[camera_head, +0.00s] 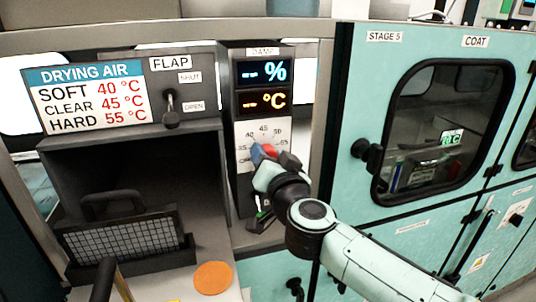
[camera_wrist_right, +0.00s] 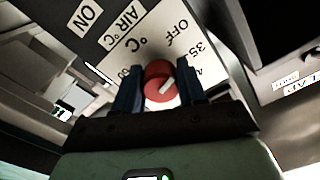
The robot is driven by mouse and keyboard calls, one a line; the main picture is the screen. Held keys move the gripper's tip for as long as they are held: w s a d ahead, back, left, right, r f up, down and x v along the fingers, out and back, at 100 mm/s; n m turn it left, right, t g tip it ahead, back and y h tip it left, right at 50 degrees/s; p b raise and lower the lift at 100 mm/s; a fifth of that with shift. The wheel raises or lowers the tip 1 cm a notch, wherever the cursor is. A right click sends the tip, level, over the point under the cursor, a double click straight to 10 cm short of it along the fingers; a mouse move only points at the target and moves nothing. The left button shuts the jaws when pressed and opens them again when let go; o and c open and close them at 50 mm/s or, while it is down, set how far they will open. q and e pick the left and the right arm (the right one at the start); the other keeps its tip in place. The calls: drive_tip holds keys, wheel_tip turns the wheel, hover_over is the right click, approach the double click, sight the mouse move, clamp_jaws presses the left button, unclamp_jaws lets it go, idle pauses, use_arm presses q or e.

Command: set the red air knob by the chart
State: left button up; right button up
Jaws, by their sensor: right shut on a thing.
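The red air knob (camera_head: 270,149) sits on a white temperature dial (camera_head: 262,130) on the dark panel, below two displays with dashes before % and °C. In the right wrist view the red knob (camera_wrist_right: 158,82) with a white pointer line lies between my right gripper's blue fingers (camera_wrist_right: 157,88). My right gripper (camera_head: 268,155) is shut on the knob and hides part of the dial. The drying air chart (camera_head: 92,95) at the left reads soft 40 °C, clear 45 °C, hard 55 °C. My left gripper is not clearly in view.
An orange disc (camera_head: 213,277) lies on the ledge. The teal coat cabinet (camera_head: 410,200) with a window stands at the right.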

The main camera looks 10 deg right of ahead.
drive_tip(key=m, duration=0.6)
drive_tip(key=shift+a+f+p, duration=0.1)
drive_tip(key=shift+f+p, duration=0.05)
drive_tip(key=shift+p, duration=0.25)
drive_tip(key=m, duration=0.6)
drive_tip(key=shift+a+m, duration=0.1)
drive_tip(key=shift+m, duration=0.2)
drive_tip(key=o, duration=1)
drive_tip(key=shift+o, duration=0.2)
drive_tip(key=shift+r, duration=0.2)
